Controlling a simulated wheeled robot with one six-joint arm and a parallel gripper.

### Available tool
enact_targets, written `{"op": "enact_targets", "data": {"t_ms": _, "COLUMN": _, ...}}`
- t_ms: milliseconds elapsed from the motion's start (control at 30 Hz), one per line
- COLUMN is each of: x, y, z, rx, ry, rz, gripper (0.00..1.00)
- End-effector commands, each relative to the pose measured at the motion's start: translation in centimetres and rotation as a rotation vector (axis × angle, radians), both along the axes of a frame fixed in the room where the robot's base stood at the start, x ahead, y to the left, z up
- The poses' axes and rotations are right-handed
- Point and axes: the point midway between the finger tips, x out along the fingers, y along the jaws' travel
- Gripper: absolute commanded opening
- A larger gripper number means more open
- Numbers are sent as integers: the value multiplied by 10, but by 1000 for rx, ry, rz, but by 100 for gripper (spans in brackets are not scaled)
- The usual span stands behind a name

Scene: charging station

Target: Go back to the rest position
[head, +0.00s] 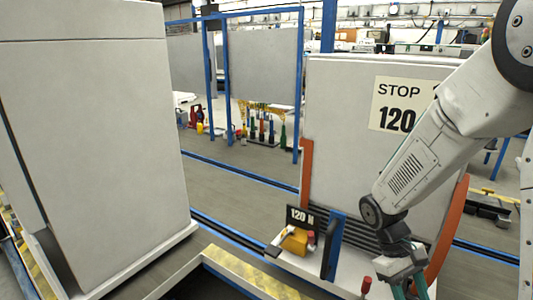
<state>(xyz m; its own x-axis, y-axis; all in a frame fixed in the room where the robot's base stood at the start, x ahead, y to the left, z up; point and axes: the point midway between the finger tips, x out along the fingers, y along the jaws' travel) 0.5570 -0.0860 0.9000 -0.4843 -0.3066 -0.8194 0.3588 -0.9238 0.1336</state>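My arm comes in from the upper right and reaches down to the lower right. My gripper (408,288) is at the bottom edge, in front of the charging station cabinet (340,110). Two teal fingers show with a gap between them, but the tips are cut off by the frame, so I cannot tell if it is open or holds something. The cabinet carries a "STOP 120" sign (400,105), partly covered by my arm. A small "120 N" plate (300,218) stands low at its left, beside a yellow block (295,241) and a blue upright part (333,245).
A large grey cabinet (95,130) fills the left side. A red knob (366,285) stands just left of my gripper. Open floor (235,185) lies between the cabinets, with blue posts and panels behind.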

Motion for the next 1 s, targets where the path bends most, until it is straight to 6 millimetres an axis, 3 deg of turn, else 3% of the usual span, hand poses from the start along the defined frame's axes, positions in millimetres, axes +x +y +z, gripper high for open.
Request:
{"op": "enact_targets", "data": {"t_ms": 33, "x": -7, "y": 4, "z": 20, "rx": 9, "ry": -41, "rz": -36, "gripper": 45}}
{"op": "enact_targets", "data": {"t_ms": 200, "x": -36, "y": 19, "z": 72, "rx": 50, "ry": -150, "rz": -144, "gripper": 45}}
{"op": "enact_targets", "data": {"t_ms": 500, "x": -90, "y": 43, "z": 140, "rx": 153, "ry": -361, "rz": -281, "gripper": 45}}
{"op": "enact_targets", "data": {"t_ms": 700, "x": -121, "y": 54, "z": 171, "rx": 223, "ry": -519, "rz": -317, "gripper": 45}}
{"op": "enact_targets", "data": {"t_ms": 1000, "x": -137, "y": 55, "z": 197, "rx": 254, "ry": -672, "rz": -308, "gripper": 45}}
